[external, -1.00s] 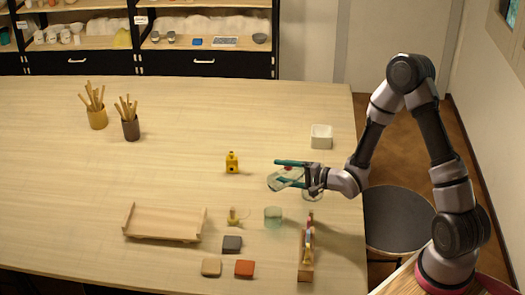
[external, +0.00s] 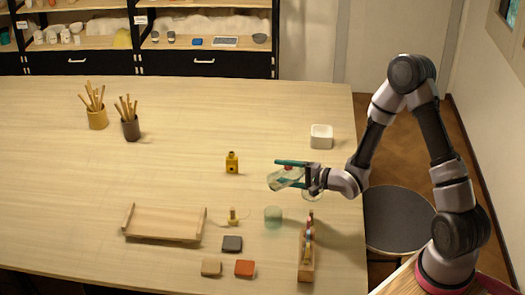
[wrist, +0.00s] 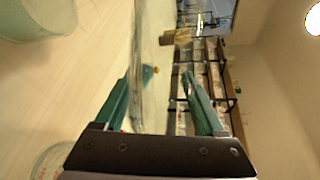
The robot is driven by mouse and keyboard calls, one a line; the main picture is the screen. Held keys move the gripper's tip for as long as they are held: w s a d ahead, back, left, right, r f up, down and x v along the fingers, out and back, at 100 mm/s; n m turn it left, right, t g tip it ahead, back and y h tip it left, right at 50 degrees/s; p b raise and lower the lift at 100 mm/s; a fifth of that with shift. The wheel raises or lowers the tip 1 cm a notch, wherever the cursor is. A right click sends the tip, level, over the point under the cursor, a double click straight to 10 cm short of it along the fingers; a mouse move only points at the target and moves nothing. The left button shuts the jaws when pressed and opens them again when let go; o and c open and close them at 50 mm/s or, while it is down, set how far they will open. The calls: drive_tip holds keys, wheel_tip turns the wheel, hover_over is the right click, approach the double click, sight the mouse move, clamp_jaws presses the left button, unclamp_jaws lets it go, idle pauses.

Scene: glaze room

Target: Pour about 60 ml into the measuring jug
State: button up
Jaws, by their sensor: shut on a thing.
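My gripper (external: 280,162), with teal fingers, is shut on a clear glass vessel (external: 285,180). It holds the vessel tilted, clear of the table, one end toward the left. In the wrist view the vessel (wrist: 146,60) is a clear strip between the fingers (wrist: 160,95). A pale green, see-through cup (external: 273,217) stands on the table in front of the held vessel. Another clear glass vessel (external: 313,195) is partly hidden under my gripper. I cannot tell which of these two is the measuring jug. No stream of liquid can be made out, and the liquid levels are unclear.
A yellow bottle (external: 232,164) stands left of the gripper and a white square pot (external: 321,137) behind it. A wooden rack (external: 306,268), a small brass-coloured item (external: 233,217), several coloured tiles (external: 232,244) and a wooden tray (external: 164,224) are nearer the front.

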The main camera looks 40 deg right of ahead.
idle(0.3)
drive_tip(key=shift+a+r+n, duration=0.1)
drive_tip(key=shift+a+n, duration=0.1)
drive_tip(key=shift+n, duration=0.2)
drive_tip(key=shift+a+n+g+h, duration=0.1)
drive_tip(key=shift+n+g+h, duration=0.2)
drive_tip(key=shift+n+h, duration=0.1)
drive_tip(key=shift+d+f+n, duration=0.25)
drive_tip(key=shift+f+n, duration=0.05)
drive_tip(key=shift+f, duration=0.25)
drive_tip(key=shift+a+f+n+h, duration=0.2)
drive_tip(key=shift+f+n+h, duration=0.2)
drive_tip(key=shift+f+h, duration=0.2)
idle(0.7)
